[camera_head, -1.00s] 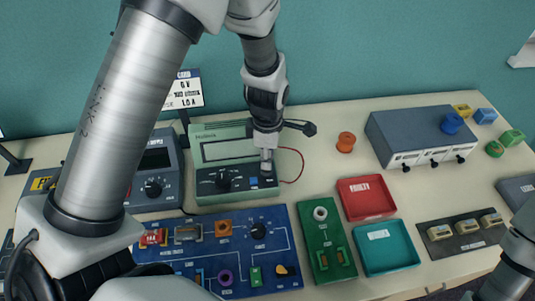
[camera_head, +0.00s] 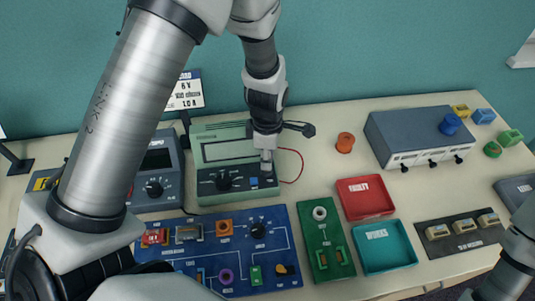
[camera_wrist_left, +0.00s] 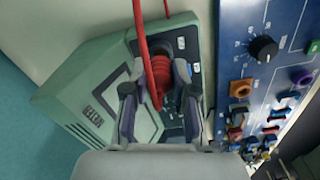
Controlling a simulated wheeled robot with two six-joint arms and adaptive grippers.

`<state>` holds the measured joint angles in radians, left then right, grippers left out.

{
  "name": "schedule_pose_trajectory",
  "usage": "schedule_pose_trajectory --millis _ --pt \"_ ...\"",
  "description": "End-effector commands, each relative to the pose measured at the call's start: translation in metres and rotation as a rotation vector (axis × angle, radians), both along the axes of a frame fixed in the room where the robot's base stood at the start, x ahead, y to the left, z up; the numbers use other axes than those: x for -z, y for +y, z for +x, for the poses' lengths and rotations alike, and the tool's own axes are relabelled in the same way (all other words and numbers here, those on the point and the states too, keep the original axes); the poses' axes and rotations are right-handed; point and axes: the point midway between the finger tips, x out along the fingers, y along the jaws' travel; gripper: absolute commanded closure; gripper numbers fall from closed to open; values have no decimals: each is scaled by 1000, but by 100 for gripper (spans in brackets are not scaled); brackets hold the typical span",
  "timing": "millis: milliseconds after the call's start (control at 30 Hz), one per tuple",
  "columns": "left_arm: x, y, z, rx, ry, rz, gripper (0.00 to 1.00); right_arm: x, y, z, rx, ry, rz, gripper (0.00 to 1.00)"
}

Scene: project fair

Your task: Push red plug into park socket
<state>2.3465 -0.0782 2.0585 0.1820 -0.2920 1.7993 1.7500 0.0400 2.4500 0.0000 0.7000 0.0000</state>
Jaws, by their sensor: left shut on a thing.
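My left gripper (camera_head: 267,166) is shut on the red plug, low over the right front part of the green meter (camera_head: 208,187). In the left wrist view the red plug (camera_wrist_left: 162,78) sits between the two fingers of this gripper (camera_wrist_left: 160,98), with its red lead running up. The plug's tip is hidden, so I cannot tell how far it is in a socket. The park socket is not clearly visible under the plug and fingers. In the head view the red lead (camera_head: 301,165) loops out right of the meter. Only part of my right arm shows, at the right edge.
A blue circuit board (camera_head: 200,262) lies in front of the meter. A dark meter (camera_head: 155,165) stands left of it. A green board (camera_head: 325,240), a red tray (camera_head: 352,217) and a teal tray (camera_head: 413,262) lie to the right. An orange spool (camera_head: 345,142) stands behind them.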

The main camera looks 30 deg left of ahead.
Motion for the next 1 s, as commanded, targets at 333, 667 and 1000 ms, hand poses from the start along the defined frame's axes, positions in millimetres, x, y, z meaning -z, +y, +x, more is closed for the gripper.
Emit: schedule_pose_trajectory --millis 333,667,1000 --pt "0 0 0 0 -1 0 100 0 0 0 0 0 0 60" --pt "3 0 0 0 0 0 100 1 0 0 0 0 0 60" --pt "7 0 0 0 -1 0 100 3 0 0 0 0 0 60"
